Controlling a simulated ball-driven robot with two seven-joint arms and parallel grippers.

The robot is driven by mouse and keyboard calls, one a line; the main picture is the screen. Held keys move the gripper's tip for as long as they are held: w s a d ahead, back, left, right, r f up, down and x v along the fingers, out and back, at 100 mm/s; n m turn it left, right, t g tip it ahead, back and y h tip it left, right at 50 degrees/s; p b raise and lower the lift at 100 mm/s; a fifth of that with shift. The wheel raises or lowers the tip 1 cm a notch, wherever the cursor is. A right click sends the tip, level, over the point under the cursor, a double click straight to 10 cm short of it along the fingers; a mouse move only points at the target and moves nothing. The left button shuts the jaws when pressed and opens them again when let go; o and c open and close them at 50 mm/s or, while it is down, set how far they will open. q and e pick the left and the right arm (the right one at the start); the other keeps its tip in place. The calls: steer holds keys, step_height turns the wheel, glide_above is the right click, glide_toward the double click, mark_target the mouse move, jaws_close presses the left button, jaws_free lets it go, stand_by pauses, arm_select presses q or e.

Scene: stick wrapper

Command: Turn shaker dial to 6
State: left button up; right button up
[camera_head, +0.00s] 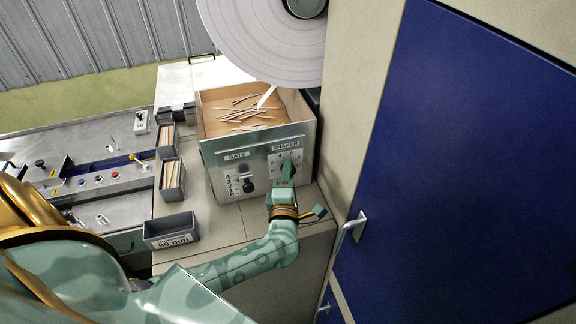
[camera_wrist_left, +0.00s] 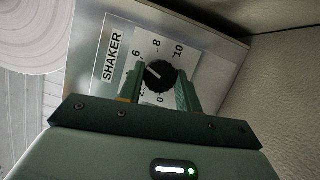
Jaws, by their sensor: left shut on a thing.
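The shaker dial (camera_wrist_left: 160,75) is a round black knob with a white pointer mark, on a light numbered scale beside the SHAKER label (camera_wrist_left: 114,55). The mark points to the upper left of the wrist picture, roughly toward the 4 to 6 side; the exact number is hard to tell. My left gripper (camera_wrist_left: 158,88) is shut on the dial, one finger on each side. In the head view the left gripper (camera_head: 287,176) covers most of the dial on the right of the box's front panel. My right gripper is not in view.
The metal box (camera_head: 258,140) holds loose wooden sticks. A GATE knob (camera_head: 247,186) is on the panel's left. Small stick bins (camera_head: 172,180) and a grey 90 mm bin (camera_head: 171,231) stand to the left. A blue cabinet door (camera_head: 465,150) closes off the right.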

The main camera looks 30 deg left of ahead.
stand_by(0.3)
arm_select(q)
steer(key=o, duration=1)
steer(key=r+b+v, duration=0.1)
steer(key=b+v, duration=0.2)
steer(key=v, duration=1.3)
steer(key=shift+d+f, duration=0.15)
steer(key=shift+f, duration=0.2)
